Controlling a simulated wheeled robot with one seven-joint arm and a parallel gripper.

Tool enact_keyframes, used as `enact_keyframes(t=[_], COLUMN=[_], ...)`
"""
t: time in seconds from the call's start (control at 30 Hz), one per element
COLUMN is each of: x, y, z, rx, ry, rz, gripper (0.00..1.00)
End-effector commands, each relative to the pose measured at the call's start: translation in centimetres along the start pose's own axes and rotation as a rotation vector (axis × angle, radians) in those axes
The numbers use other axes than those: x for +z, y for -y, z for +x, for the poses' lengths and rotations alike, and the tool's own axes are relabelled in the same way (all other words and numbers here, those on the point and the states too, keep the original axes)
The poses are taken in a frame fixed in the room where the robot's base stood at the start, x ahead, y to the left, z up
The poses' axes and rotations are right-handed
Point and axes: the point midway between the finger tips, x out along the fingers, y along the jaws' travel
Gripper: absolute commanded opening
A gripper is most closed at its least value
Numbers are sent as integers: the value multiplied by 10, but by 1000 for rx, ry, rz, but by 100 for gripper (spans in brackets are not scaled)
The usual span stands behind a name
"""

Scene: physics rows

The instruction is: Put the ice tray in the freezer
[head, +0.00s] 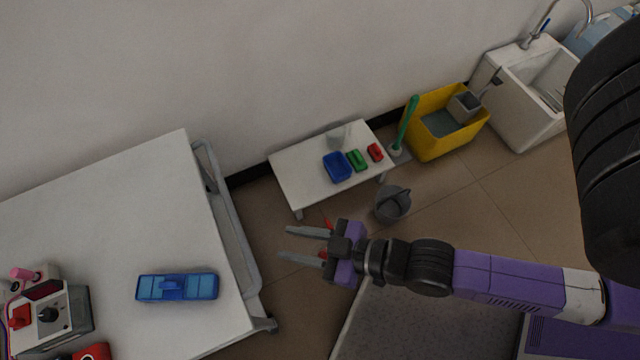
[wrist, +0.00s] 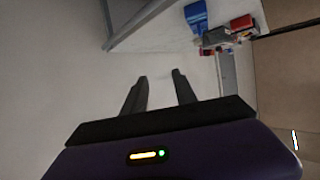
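A long blue tray-like object (head: 177,287) lies on the white table at the left in the head view. It has a raised part in its middle, and I cannot tell for sure that it is the ice tray. A blue thing (wrist: 196,17), likely the same, shows at the top of the wrist view. My gripper (head: 283,243) is open and empty, to the right of the table and apart from the blue object. Its two fingers (wrist: 160,75) stand apart in the wrist view. No freezer can be made out.
The white table (head: 120,215) also bears a grey device (head: 62,318) with a dial and red parts. A low white bench (head: 300,180) holds a blue tub (head: 337,167) and small green and red items. A grey bucket (head: 392,204), yellow bin (head: 425,140) and sink (head: 520,100) stand right.

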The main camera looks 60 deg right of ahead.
Motion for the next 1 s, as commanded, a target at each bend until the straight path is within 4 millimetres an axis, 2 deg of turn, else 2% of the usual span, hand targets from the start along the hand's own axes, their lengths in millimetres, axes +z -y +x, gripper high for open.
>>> enact_keyframes(t=[0.03,0.2,0.3,0.4,0.43,0.47,0.83,1.0], x=[-4,-32,-48,-59,-62,-64,-70,-92], y=[-6,-17,-19,-20,-20,-20,-20,-30], z=[-23,-81,-104,-119,-122,-124,-128,-121], rx=[32,111,143,163,166,169,177,203], ry=[-3,-42,-62,-76,-79,-82,-87,-134], rz=[13,49,64,75,77,78,82,81], gripper=[34,34,34,34,34,38,38,38])
